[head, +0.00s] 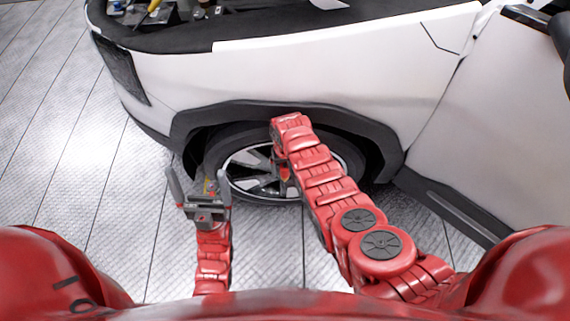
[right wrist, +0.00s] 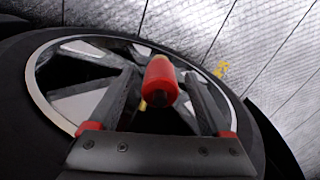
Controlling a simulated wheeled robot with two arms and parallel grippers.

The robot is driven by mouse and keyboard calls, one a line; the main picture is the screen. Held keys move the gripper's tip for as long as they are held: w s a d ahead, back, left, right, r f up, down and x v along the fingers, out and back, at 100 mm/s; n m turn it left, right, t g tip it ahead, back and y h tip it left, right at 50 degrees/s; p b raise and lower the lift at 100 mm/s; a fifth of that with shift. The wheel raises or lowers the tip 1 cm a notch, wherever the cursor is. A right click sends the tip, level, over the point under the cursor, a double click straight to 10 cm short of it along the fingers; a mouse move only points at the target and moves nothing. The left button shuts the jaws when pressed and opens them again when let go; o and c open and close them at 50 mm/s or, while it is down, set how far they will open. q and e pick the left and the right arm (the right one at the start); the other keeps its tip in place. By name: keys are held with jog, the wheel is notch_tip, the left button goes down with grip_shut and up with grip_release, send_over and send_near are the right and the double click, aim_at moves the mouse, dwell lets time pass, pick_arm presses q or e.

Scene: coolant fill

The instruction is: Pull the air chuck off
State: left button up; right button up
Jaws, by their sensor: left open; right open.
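The air chuck (right wrist: 160,82), a red cylinder with a small brass-coloured end, shows in the right wrist view in front of the spoked wheel (right wrist: 52,85). My right gripper (right wrist: 162,74) is open, with one dark finger on each side of the chuck; I cannot tell whether either touches it. In the head view my right arm reaches to the wheel (head: 240,184) and hides much of that gripper and the chuck. My left gripper (head: 199,184) is open and empty, its fingers pointing up, left of the wheel. The valve under the chuck cannot be made out.
The white car's fender (head: 310,68) and dark wheel arch (head: 232,112) overhang the wheel. An open front compartment (head: 135,34) holds tools at the upper left. The patterned floor (head: 80,150) is clear on the left.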

jog(key=shift+f, duration=0.7)
grip_shut()
jog(key=c, duration=0.7)
grip_release()
jog(key=c, duration=0.4)
jog(key=shift+c, duration=0.2)
jog(key=shift+r, duration=0.3)
jog(key=shift+r+p, duration=2.4)
jog(key=shift+r, duration=0.05)
